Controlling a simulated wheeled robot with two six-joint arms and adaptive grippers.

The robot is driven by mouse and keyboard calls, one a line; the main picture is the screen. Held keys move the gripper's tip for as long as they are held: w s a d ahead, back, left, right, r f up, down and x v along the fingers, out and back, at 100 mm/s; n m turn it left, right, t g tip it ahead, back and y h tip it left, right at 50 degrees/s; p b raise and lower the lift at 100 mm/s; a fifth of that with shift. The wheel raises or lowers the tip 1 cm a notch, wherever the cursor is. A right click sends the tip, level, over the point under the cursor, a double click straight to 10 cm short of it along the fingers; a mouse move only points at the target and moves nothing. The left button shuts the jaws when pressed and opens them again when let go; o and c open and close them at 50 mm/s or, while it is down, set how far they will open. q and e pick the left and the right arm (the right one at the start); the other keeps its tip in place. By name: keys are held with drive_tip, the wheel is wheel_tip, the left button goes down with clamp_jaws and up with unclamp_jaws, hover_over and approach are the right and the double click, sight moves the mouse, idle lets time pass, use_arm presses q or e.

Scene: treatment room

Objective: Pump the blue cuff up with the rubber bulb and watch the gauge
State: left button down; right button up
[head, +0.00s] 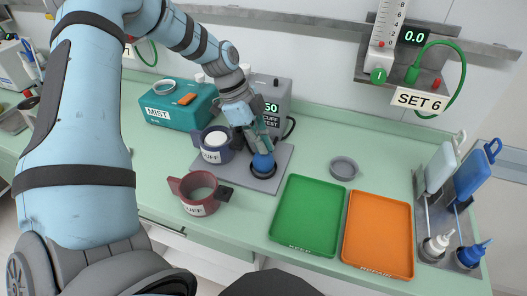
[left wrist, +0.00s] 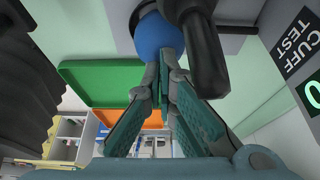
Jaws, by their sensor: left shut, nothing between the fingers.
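The blue cuff (head: 217,155), labelled CUFF, has a white roll inside and sits on a grey plate (head: 283,160). The blue rubber bulb (head: 262,163) stands in a dark ring on the same plate. It also shows in the left wrist view (left wrist: 154,34). My left gripper (head: 263,146) points down right above the bulb, its fingers shut with nothing between them. Whether the tips touch the bulb I cannot tell. The grey CUFF TEST box (head: 285,88) behind has a green display, partly hidden by my gripper; the visible digits end in 0. My right gripper is out of view.
A red cuff (head: 199,207) stands near the front edge, left of the bulb. A green KEEP tray (head: 306,214) and an orange REPAIR tray (head: 378,234) lie empty to the right. A grey round dish (head: 344,168) lies behind them. A teal MIST box (head: 180,104) stands at the back left.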

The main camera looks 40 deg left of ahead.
use_arm(q)
drive_tip(key=shift+f+b, duration=0.55)
drive_tip(key=shift+f, duration=0.3)
drive_tip(key=shift+r+p, duration=1.1)
drive_tip(key=shift+r, duration=0.2)
drive_tip(key=shift+f, duration=0.2)
drive_tip(key=shift+r, duration=0.15)
idle(1.2)
drive_tip(key=shift+f+b, duration=1.2)
drive_tip(key=shift+r+p, duration=1)
drive_tip(key=shift+r, duration=0.15)
